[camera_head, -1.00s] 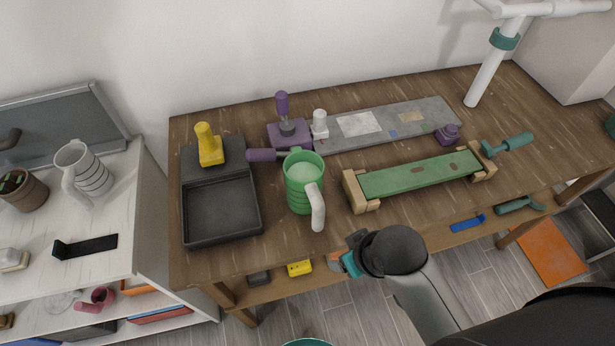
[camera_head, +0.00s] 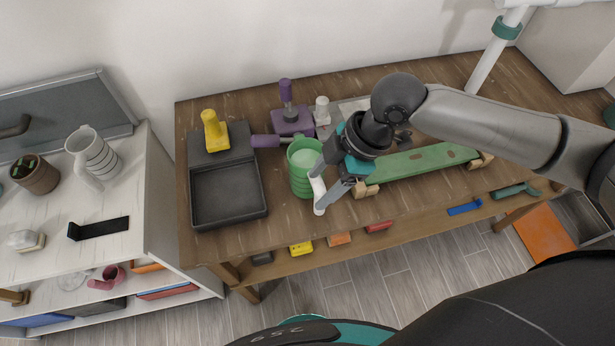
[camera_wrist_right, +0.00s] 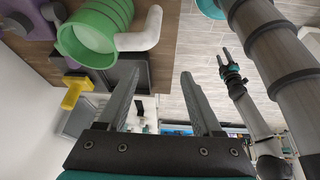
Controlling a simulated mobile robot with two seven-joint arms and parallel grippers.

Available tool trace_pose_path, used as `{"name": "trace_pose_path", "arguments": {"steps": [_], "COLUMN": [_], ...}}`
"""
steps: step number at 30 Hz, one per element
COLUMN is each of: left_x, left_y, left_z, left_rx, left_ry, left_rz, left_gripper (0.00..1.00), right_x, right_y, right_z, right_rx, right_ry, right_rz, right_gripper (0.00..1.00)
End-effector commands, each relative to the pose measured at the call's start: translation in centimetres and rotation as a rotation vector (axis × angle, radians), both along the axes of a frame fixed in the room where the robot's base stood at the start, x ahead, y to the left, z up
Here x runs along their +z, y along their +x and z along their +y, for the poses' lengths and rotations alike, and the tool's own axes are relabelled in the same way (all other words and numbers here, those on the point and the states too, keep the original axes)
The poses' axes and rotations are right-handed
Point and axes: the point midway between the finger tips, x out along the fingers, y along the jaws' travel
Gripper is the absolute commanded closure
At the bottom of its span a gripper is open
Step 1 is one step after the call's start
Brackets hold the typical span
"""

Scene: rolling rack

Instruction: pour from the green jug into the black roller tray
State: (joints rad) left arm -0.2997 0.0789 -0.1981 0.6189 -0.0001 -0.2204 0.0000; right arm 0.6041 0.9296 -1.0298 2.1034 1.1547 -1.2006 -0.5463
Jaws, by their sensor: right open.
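The green jug (camera_head: 301,181) with a white handle (camera_head: 317,190) stands upright on the wooden bench; its inside looks pale green. The black roller tray (camera_head: 228,192) lies flat to its left, its deep part empty. My right gripper (camera_head: 322,190) is open at the jug's handle side, its fingertips close to the handle. In the right wrist view the jug (camera_wrist_right: 95,35) and handle lie just beyond the spread fingers (camera_wrist_right: 160,75); I see no grip. My left gripper (camera_wrist_right: 225,60) shows small in that view, its fingers apart, away from the bench.
A yellow-handled tool (camera_head: 214,132) sits on the tray's back part. A purple-handled tool (camera_head: 290,118) stands behind the jug. A green board (camera_head: 425,161) lies to the right, partly under my arm. A white shelf (camera_head: 130,215) stands left.

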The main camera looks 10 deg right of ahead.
Motion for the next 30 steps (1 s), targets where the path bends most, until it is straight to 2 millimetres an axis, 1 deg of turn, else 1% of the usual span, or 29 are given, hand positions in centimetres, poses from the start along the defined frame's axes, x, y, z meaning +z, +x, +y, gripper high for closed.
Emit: {"name": "trace_pose_path", "arguments": {"steps": [1,3,6,9,11,14,24,27,30], "left_x": [0.0,0.0,0.0,0.0,0.0,0.0,-0.1,-0.1,-0.1], "left_y": [0.0,0.1,0.1,0.1,0.1,0.1,0.1,0.1,0.1], "left_z": [0.1,0.1,0.1,0.1,0.1,0.1,0.0,0.0,0.0], "left_rx": [0.0,0.0,0.0,0.0,0.0,0.0,-0.002,-0.002,-0.003], "left_ry": [0.001,0.001,0.001,0.001,0.001,0.001,0.001,0.001,0.0], "left_rz": [-0.001,-0.001,-0.001,-0.002,-0.002,-0.002,-0.003,-0.003,-0.003], "left_gripper": [0.5,0.5,0.5,0.5,0.5,0.5,0.5,0.5,0.5], "right_x": [0.4,0.9,1.5,2.0,2.1,1.4,-5.0,-6.3,-6.9], "right_y": [0.8,1.3,1.9,2.2,2.3,2.4,2.4,2.5,2.6], "right_z": [-1.7,-3.4,-5.2,-6.3,-6.6,-6.4,-3.7,-3.2,-2.9], "right_rx": [-0.003,-0.008,-0.023,-0.038,-0.042,-0.044,-0.043,-0.044,-0.045], "right_ry": [-0.02,-0.029,-0.033,-0.03,-0.028,-0.026,-0.026,-0.027,-0.026], "right_rz": [0.003,0.017,0.031,0.04,0.043,0.047,0.049,0.047,0.046], "right_gripper": [0.33,0.33,0.33,0.33,0.33,0.33,0.33,0.33,0.33]}}
